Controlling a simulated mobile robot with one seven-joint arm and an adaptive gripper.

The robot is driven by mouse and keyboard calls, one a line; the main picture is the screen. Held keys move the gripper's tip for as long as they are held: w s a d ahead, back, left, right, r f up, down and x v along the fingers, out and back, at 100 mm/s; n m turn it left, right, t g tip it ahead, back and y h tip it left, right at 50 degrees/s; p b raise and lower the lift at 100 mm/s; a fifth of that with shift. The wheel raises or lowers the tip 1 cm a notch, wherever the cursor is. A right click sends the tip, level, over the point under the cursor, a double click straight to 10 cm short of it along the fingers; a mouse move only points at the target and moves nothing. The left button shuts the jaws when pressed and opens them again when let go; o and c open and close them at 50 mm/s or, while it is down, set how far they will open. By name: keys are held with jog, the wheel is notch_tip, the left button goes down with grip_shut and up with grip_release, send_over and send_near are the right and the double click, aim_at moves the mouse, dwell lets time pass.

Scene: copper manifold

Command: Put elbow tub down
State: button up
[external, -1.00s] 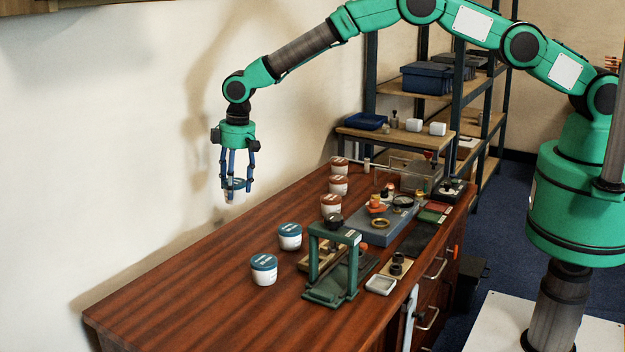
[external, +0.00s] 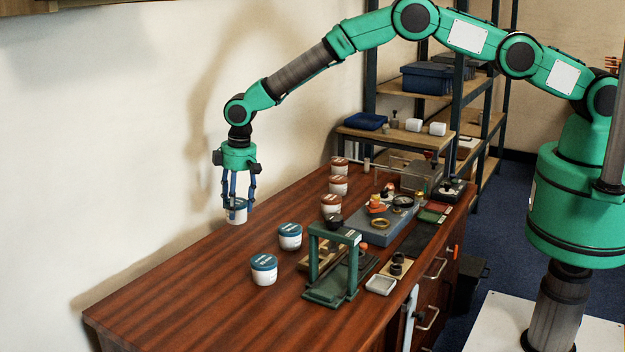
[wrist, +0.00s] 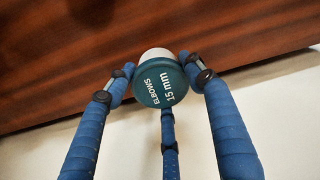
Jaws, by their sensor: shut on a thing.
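The elbow tub (wrist: 160,84) is a white tub with a blue lid marked "ELBOWS 15 mm" in the wrist view. It also shows in the external view (external: 237,216), low at the far left part of the wooden bench (external: 190,290). My gripper (external: 238,203) points down with its blue fingers shut around the tub. In the wrist view, my gripper (wrist: 160,88) has fingers on both sides of the lid and one below it. The tub looks upright and at or just above the bench top; I cannot tell whether it touches.
Two more blue-lidded tubs (external: 290,236) (external: 264,269) stand nearer the front. Several brown-lidded tubs (external: 331,204) stand farther back. A green frame (external: 334,262) and a grey tray (external: 385,228) with parts fill the right side. The bench's front left is clear; the wall is close behind the tub.

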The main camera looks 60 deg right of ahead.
aim_at(237, 220)
jog(key=shift+f, duration=0.85)
jog(key=shift+f, duration=1.85)
jog(key=shift+f+b, duration=0.15)
jog(key=shift+b, duration=0.2)
jog(key=o, duration=1.6)
jog(key=shift+c, duration=0.2)
jog(key=r, duration=0.4)
jog(key=r+p, duration=0.1)
jog(key=r, duration=0.3)
jog(key=s+r, duration=0.1)
jog(key=r, duration=0.3)
jog(key=shift+s+d+p, duration=0.1)
jog(key=shift+d+p, duration=0.15)
jog(key=shift+p, duration=0.05)
